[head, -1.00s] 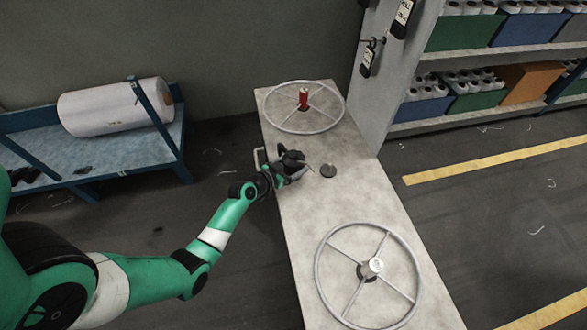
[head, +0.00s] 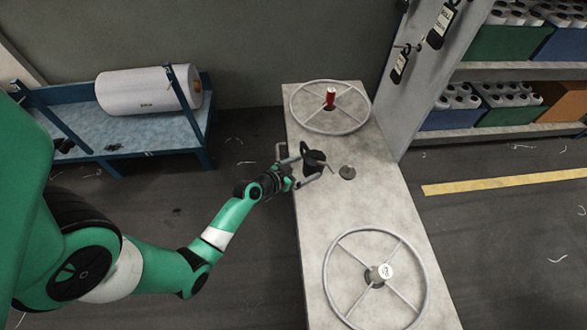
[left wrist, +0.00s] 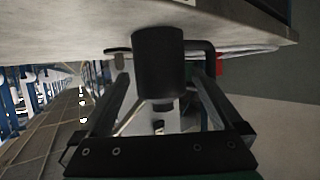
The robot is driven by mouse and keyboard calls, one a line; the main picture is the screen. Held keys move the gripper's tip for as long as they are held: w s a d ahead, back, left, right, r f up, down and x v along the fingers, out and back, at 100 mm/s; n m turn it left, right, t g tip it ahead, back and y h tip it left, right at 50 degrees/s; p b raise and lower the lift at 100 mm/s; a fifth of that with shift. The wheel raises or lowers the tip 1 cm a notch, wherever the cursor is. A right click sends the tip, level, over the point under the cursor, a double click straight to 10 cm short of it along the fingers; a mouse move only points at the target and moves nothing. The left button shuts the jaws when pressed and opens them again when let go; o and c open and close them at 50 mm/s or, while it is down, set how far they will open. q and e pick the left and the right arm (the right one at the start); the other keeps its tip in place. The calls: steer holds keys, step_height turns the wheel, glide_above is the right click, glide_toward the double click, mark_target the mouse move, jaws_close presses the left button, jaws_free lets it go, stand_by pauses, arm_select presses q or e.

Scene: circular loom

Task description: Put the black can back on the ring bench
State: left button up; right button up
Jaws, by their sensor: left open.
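The black can (head: 314,158) stands on the ring bench (head: 350,205), near its left edge, with its thin spout pointing right. In the left wrist view the can (left wrist: 160,62) appears upside down, its wide base at the bench surface. My left gripper (head: 300,167) is at the bench's left edge, open, with its fingers spread to either side of the can and a visible gap between palm and can. In the left wrist view neither finger visibly touches it. My right gripper is not in view.
A wheel ring with a red spool (head: 331,97) lies at the bench's far end; another with a silver spool (head: 381,273) lies at the near end. A dark disc (head: 347,172) sits right of the can. A shelf post (head: 410,90) stands behind. A blue rack (head: 150,135) holds a white roll.

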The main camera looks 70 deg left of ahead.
arm_select(q)
steer(key=p+v, duration=0.1)
steer(key=v, duration=0.6)
steer(key=shift+w+r, duration=0.1)
steer(key=w+d+r+m+t+h, duration=0.15)
steer(key=w+d+r+t, duration=0.35)
steer(key=r, duration=0.7)
steer(key=w+d+r+m+h, duration=0.1)
steer(key=w+d+r+m, duration=0.15)
steer(key=w+r, duration=0.7)
steer(key=w+d+r+m+t+h, duration=0.1)
steer(key=w+d+r+t, duration=0.25)
steer(key=r, duration=1.15)
steer(key=s+d+r+t+h, duration=0.1)
steer(key=s+d+r+t, duration=0.1)
steer(key=d+r, duration=0.3)
steer(key=s+d+r+t+h, duration=0.1)
steer(key=s+d+r, duration=0.4)
steer(key=r, duration=0.7)
steer(key=s+d+r+t+h, duration=0.1)
steer(key=s+d+r+t, duration=0.2)
steer(key=r, duration=0.6)
steer(key=shift+s+d+h, duration=0.35)
steer(key=shift+d, duration=0.85)
